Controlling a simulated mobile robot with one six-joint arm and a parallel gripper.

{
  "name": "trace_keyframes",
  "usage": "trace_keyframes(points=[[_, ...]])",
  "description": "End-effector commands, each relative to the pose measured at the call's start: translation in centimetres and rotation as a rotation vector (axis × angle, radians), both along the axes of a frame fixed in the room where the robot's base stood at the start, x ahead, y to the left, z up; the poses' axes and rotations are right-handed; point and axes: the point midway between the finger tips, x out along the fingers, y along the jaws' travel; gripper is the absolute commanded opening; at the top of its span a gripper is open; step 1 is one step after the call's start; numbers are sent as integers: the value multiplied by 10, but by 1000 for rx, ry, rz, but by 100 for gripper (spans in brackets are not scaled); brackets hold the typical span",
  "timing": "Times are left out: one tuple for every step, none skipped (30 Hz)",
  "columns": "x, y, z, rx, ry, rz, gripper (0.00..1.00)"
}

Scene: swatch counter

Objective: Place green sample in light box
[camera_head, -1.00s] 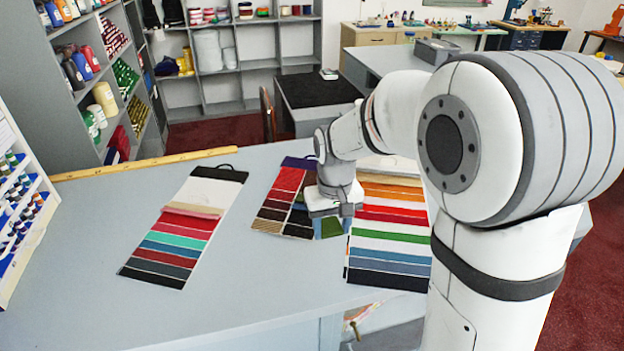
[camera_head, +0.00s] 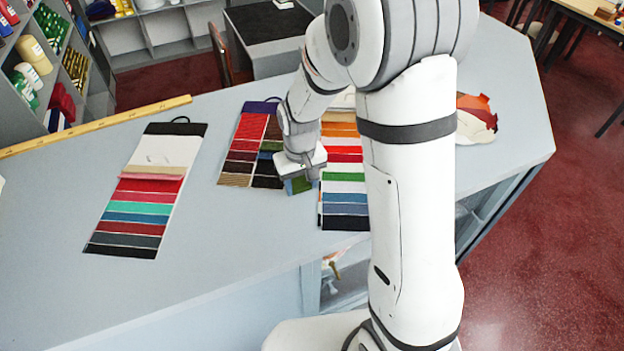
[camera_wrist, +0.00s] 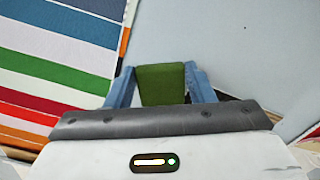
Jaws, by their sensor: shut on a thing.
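The green sample (camera_wrist: 162,84) is a small dark green piece held between the two blue fingers of my gripper (camera_wrist: 163,80) in the wrist view. My gripper is shut on it. In the head view my gripper (camera_head: 312,182) is low over the counter, between two swatch boards, and a bit of green and blue shows by its fingers. I cannot tell whether the sample touches the counter. No light box can be made out in the current views.
The grey counter (camera_head: 230,290) carries a striped board on the left (camera_head: 150,190), a darker board (camera_head: 240,150) in the middle and a bright striped board (camera_head: 344,208) beside my gripper. A yellow ruler (camera_head: 90,125) lies along the back edge. The counter's front left is clear.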

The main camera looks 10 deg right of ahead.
Motion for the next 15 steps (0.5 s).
trace_keyframes(points=[[0,1,-3,0,1,2,28],[0,1,-4,0,1,2,28],[0,1,-4,0,0,3,28],[0,1,-4,0,0,3,28],[0,1,-4,0,-1,3,28],[0,1,-4,0,-1,4,28],[0,2,-4,0,-1,4,28],[0,2,-4,0,-1,4,28],[0,2,-5,0,-1,4,28],[0,2,-5,0,-1,4,28],[0,2,-7,0,-1,4,28],[0,2,-8,0,-1,4,28],[0,2,-8,0,-1,4,50],[0,2,-7,0,-1,4,52],[0,2,-7,0,-1,4,55]])
